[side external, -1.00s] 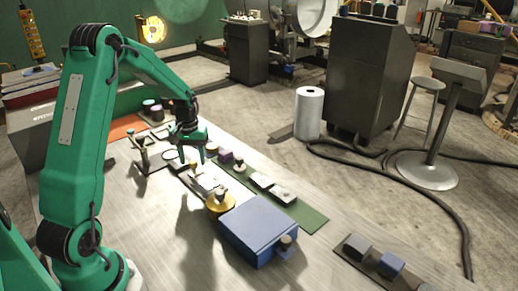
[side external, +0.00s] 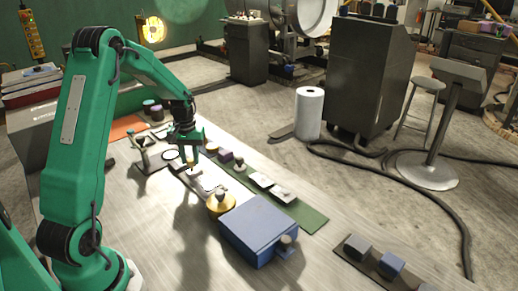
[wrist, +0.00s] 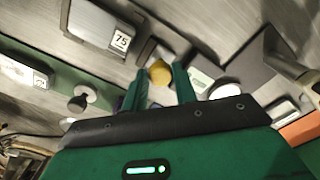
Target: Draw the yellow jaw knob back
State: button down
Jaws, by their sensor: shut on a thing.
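The yellow jaw knob (wrist: 160,72) shows in the wrist view between my two green fingertips, at the end of a pale metal piece. My gripper (wrist: 160,82) is shut on this knob, with one finger on each side. In the side view my gripper (side external: 190,166) is low over the bench, at the pale slide piece left of the green strip. The knob is hidden there, or too small to make out.
A blue box (side external: 258,230) and a brass disc with a knob (side external: 220,203) stand nearer the camera. A green strip (side external: 300,214) with several small parts runs along the right. A small dark stand (side external: 143,150) is left of my gripper. A plate marked 75 (wrist: 105,25) shows in the wrist view.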

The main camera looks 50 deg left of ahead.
jog(key=shift+a, duration=0.8)
jog(key=c, duration=1.1)
grip_release()
jog(key=shift+d+r, duration=0.1)
jog(key=shift+r, duration=0.1)
notch_tip(320, 180, up, 7)
jog(key=shift+r, duration=0.25)
